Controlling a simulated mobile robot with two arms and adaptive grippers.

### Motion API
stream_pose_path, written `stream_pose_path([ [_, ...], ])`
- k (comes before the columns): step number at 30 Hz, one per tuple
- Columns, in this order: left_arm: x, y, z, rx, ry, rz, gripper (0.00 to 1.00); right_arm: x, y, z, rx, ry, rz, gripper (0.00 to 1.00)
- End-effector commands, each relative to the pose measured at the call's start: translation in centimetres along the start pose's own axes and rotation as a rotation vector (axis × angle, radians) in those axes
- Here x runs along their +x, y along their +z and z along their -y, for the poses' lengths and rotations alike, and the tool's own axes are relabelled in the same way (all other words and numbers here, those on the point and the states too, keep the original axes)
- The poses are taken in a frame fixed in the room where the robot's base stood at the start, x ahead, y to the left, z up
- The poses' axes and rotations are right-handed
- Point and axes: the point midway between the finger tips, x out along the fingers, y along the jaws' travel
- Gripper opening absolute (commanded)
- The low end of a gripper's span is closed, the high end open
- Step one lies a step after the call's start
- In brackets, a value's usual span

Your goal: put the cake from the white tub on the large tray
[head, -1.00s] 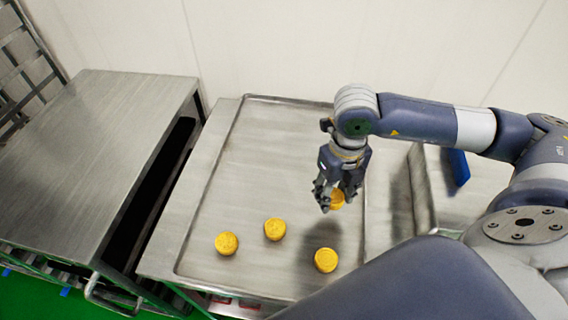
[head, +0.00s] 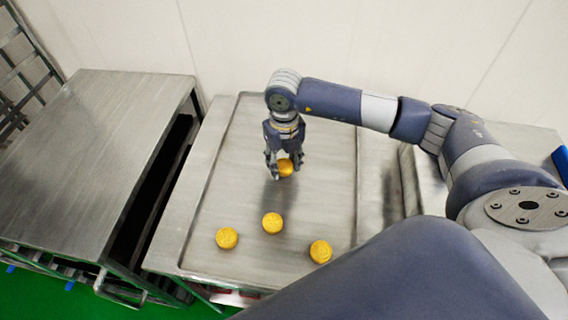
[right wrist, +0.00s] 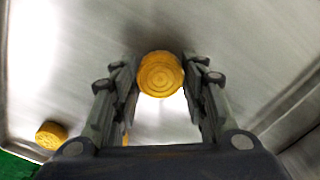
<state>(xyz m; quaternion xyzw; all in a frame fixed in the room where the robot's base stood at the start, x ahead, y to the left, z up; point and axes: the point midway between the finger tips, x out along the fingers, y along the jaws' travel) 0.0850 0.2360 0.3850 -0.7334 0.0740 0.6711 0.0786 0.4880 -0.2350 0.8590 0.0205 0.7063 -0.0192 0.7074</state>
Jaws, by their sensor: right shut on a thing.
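My right gripper (head: 285,170) is shut on a round yellow cake (head: 286,168), held above the middle of the large metal tray (head: 330,175). In the right wrist view the held cake (right wrist: 161,74) sits between the two fingertips, with its ringed face toward the camera. Three more yellow cakes lie apart on the tray's near part: a left one (head: 227,238), a middle one (head: 272,223) and a right one (head: 320,251). The white tub is not clearly seen. My left gripper is not in view.
A steel table (head: 100,140) stands at the left, with a dark gap between it and the tray. A raised metal edge (head: 408,180) runs along the right. A blue thing (head: 562,160) shows at the far right. The tray's far part is clear.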

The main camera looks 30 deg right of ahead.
Motion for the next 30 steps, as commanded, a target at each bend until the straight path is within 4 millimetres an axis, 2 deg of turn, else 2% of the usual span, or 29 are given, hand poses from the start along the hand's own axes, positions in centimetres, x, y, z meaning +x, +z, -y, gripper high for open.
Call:
stream_pose_path([
  [4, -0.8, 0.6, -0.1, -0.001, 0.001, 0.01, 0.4, 1.7, -0.1, 0.0, 0.001, 0.0, -0.002, 0.17],
  [14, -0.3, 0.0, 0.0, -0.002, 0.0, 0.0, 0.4, 2.3, 0.0, 0.0, 0.001, 0.0, 0.0, 0.17],
  [15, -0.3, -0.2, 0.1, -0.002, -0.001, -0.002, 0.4, 2.3, 0.0, 0.0, 0.001, 0.0, 0.0, 0.42],
  [18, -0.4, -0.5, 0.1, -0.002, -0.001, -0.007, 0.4, 2.2, 0.0, 0.0, 0.001, 0.0, 0.0, 0.6],
  [30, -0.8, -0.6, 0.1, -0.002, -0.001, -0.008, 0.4, 1.7, 0.0, 0.0, 0.001, 0.0, 0.0, 0.6],
])
